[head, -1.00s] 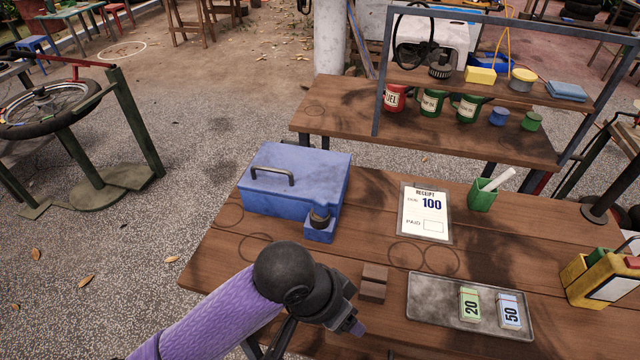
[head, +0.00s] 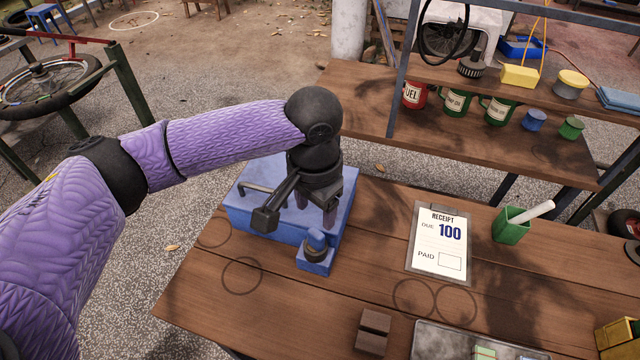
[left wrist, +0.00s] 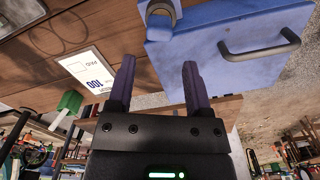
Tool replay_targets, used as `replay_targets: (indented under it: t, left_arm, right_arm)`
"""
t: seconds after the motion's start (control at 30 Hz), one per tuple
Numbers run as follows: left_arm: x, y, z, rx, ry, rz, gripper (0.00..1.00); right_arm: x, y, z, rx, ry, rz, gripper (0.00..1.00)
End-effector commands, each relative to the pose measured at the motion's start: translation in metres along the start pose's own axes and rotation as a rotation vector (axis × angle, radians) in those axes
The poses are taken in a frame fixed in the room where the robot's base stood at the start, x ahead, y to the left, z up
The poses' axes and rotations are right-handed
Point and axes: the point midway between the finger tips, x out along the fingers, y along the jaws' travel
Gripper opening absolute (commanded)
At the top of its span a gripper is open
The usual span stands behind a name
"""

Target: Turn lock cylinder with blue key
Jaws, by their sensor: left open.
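A blue box (head: 262,226) with a dark handle stands on the wooden bench. The lock cylinder (head: 316,257) is a dark ring on a small blue block at its front. A short blue piece stands up in the ring; I cannot tell for sure that it is the blue key. In the left wrist view the ring (left wrist: 160,9) shows at the top edge. My left gripper (head: 316,218) points down above the box and just behind the lock, fingers apart. In the left wrist view the gripper (left wrist: 159,64) holds nothing visible. My right gripper is out of view.
A receipt clipboard (head: 440,238), a green cup (head: 511,225) with a white stick, a brown block (head: 374,332) and a grey tray (head: 430,342) are on the bench. A shelf (head: 470,125) with mugs stands behind. Bench space right of the lock is clear.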

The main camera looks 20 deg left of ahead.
Motion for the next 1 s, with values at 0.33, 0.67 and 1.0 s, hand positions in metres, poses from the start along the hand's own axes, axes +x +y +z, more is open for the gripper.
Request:
replay_targets:
  t: [0.33,0.67,1.0]
  left_arm:
    - [0.069,0.000,0.001,0.001,-0.002,0.000,0.65]
    - [0.072,0.001,0.000,0.002,0.001,0.000,0.63]
    - [0.072,0.001,0.000,0.002,0.001,0.000,0.00]
  right_arm:
    - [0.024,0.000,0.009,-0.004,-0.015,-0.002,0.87]
    - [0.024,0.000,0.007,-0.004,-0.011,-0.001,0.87]
    - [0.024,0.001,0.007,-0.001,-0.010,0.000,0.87]
